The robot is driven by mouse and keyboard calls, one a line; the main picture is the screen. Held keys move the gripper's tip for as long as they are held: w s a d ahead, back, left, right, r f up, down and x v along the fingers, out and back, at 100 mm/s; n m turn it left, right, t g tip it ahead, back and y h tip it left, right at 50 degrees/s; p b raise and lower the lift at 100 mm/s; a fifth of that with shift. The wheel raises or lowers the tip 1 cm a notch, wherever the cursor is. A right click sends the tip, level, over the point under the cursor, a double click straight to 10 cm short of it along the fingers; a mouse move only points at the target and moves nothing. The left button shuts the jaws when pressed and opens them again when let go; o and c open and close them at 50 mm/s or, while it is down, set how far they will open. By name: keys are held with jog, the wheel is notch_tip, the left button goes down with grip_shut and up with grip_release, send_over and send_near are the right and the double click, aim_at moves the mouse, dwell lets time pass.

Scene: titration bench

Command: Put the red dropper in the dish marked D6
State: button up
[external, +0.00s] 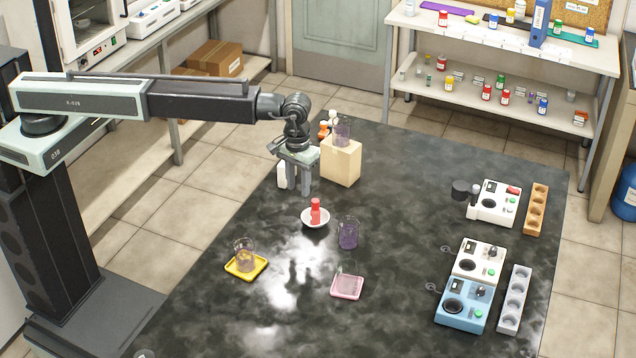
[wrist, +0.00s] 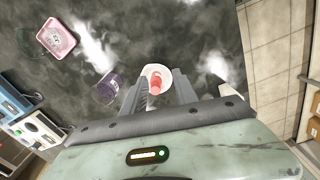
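The red dropper (external: 315,207) stands about upright in a small round white dish (external: 304,220) near the middle of the dark bench. In the wrist view, the red dropper (wrist: 154,84) shows between my fingers, with the white dish (wrist: 165,71) around it. My gripper (external: 299,188) is open and empty, pointing down, above and behind the dropper and apart from it. A square pink dish (external: 347,287) lies toward the front; it also shows in the wrist view (wrist: 68,36) with a dark mark too small to read. I cannot read D6 on any dish.
A purple beaker (external: 348,234) stands right of the white dish. A yellow tray (external: 236,268) holds a glass beaker (external: 244,250). A beige block (external: 342,163) with glassware stands behind my gripper. Instruments (external: 463,305) and racks (external: 514,300) line the right side. The centre right is clear.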

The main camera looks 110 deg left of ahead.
jog(key=s+d+m, duration=0.7)
jog(key=s+d, duration=0.3)
jog(key=s, duration=0.2)
jog(key=s+d+m, duration=0.8)
jog(key=s+d, duration=0.1)
jog(key=s, duration=0.3)
jog(key=shift+s+d, duration=0.25)
jog(key=shift+d, duration=0.1)
notch_tip(320, 180, down, 6)
jog(key=b, duration=0.5)
jog(key=shift+r+b, duration=0.2)
jog(key=shift+b, duration=0.15)
